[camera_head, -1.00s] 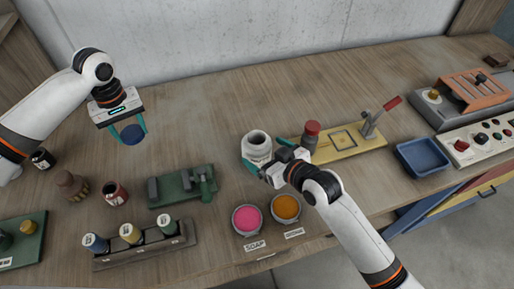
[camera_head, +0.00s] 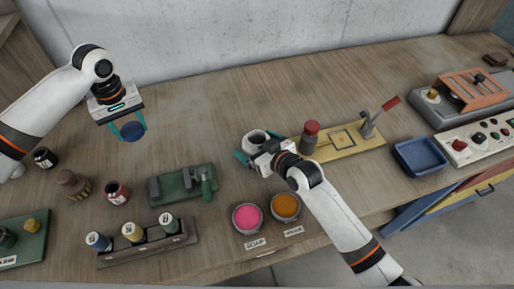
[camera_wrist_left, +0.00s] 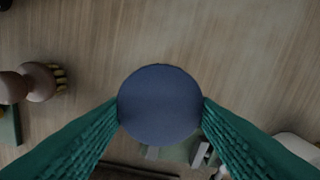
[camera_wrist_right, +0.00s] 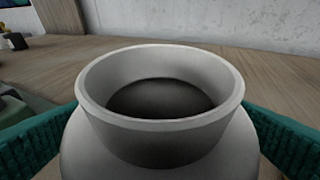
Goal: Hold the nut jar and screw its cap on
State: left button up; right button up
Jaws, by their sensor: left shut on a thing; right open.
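The nut jar (camera_head: 257,138) is white with an open round mouth and stands on the bench near the middle of the head view. Its wide rim (camera_wrist_right: 165,90) fills the right wrist view. My right gripper (camera_head: 260,157) is open, with one finger on each side of the jar; whether they touch it I cannot tell. My left gripper (camera_head: 127,130) is shut on the dark blue round cap (camera_head: 132,131), held above the bench to the left of the jar. The cap also shows between the fingers in the left wrist view (camera_wrist_left: 160,104).
A green clamp fixture (camera_head: 183,184) and a rack of spools (camera_head: 147,244) lie front left. Pink (camera_head: 247,217) and orange (camera_head: 286,206) bowls stand in front of the jar. A yellow plate with a lever (camera_head: 345,140) and a blue tray (camera_head: 420,157) are to the right. The back middle is clear.

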jog(key=c, duration=1.2)
jog(key=shift+o, duration=0.2)
jog(key=shift+r, duration=0.1)
pick_arm(q)
jog(key=shift+f+b, duration=0.45)
pick_arm(e)
notch_tip(320, 180, up, 10)
